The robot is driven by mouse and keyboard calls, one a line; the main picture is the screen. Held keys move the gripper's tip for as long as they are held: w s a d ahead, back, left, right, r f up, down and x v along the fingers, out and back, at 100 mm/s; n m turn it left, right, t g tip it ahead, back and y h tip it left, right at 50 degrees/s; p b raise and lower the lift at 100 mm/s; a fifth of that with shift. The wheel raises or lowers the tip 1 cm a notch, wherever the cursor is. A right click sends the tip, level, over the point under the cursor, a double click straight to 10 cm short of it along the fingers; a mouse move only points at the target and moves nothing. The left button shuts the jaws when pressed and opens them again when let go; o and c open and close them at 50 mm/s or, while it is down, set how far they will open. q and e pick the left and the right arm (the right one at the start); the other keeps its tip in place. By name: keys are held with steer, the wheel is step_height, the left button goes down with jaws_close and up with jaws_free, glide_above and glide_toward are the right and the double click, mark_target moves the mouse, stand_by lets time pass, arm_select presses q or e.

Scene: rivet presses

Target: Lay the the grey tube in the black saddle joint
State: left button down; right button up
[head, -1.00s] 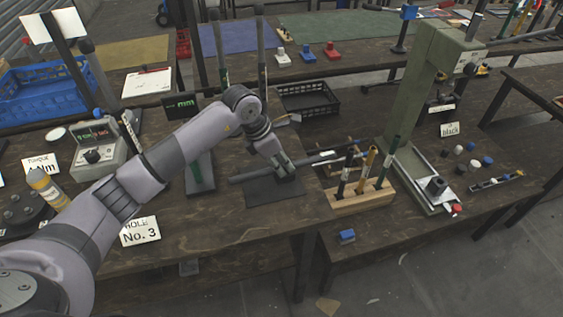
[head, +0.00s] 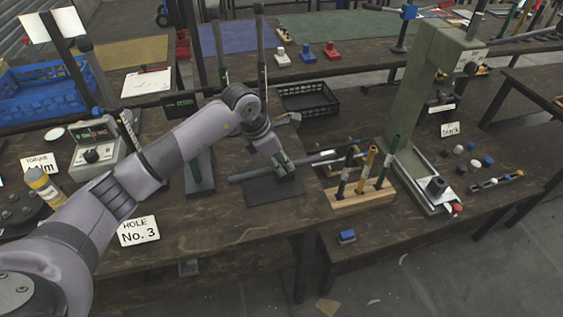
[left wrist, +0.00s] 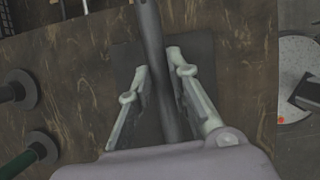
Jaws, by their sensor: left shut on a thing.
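The grey tube (head: 248,177) is long and dark grey, and lies nearly level over a dark mat (head: 268,196) on the workbench. My left gripper (head: 283,169) is shut on it near its middle. In the left wrist view the tube (left wrist: 152,32) runs between the two fingers (left wrist: 160,100). I cannot tell whether the tube touches the mat. A small black block (head: 436,187) sits on the green press's base, right of the gripper; it may be the black saddle joint, but its shape is too small to tell. My right gripper is not in view.
A wooden rack (head: 362,196) of upright tools stands between the tube and the green press (head: 412,85). A card reading "black" (head: 450,129) stands beside the press. White, blue and red blocks (head: 308,57) are at the back. A black crate (head: 308,97) is behind the gripper.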

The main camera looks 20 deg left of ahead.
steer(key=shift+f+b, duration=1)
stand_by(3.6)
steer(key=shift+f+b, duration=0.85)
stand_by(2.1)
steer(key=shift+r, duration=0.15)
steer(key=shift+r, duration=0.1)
